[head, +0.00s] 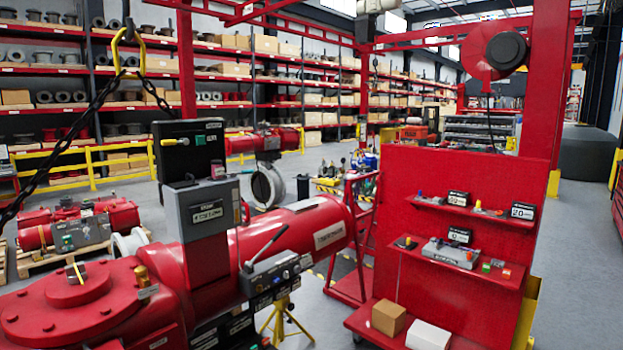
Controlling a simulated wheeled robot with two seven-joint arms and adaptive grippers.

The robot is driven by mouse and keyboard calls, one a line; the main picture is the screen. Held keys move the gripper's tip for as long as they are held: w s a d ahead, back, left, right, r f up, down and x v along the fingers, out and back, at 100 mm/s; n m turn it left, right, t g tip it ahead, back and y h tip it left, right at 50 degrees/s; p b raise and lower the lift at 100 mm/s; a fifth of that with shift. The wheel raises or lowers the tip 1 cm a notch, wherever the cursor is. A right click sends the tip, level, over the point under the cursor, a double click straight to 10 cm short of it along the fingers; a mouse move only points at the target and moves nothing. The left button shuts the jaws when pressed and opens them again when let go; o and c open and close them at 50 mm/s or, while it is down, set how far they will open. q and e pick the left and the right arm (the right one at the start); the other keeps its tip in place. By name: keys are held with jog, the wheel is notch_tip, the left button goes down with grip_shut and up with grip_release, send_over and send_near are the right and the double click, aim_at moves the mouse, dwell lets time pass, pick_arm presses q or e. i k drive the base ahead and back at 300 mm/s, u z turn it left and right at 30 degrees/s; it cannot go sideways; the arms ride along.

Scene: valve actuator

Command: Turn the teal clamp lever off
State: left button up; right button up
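I cannot pick out a teal clamp lever for certain. A small teal-green part (200,140) shows on the front of the black box (187,150) above the red actuator (235,250). A long grey lever (267,246) rises at a slant from a dark control block (275,276) on the actuator's side. A small yellow handle (78,271) sits on the round red cover at the lower left. A small green block (487,267) lies on the red panel's lower shelf. Neither of my grippers is in view.
A red panel (460,205) with small shelves stands at the right. A cardboard box (388,318) and a white box (428,335) lie at its base. A chain (75,140) with a yellow hook hangs at the left. Clear floor (575,250) lies right of the panel.

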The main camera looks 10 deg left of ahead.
aim_at(232, 174)
jog(key=z, duration=0.45)
jog(key=i, duration=1.95)
jog(key=u, duration=1)
jog(key=i, duration=0.85)
jog(key=u, duration=1)
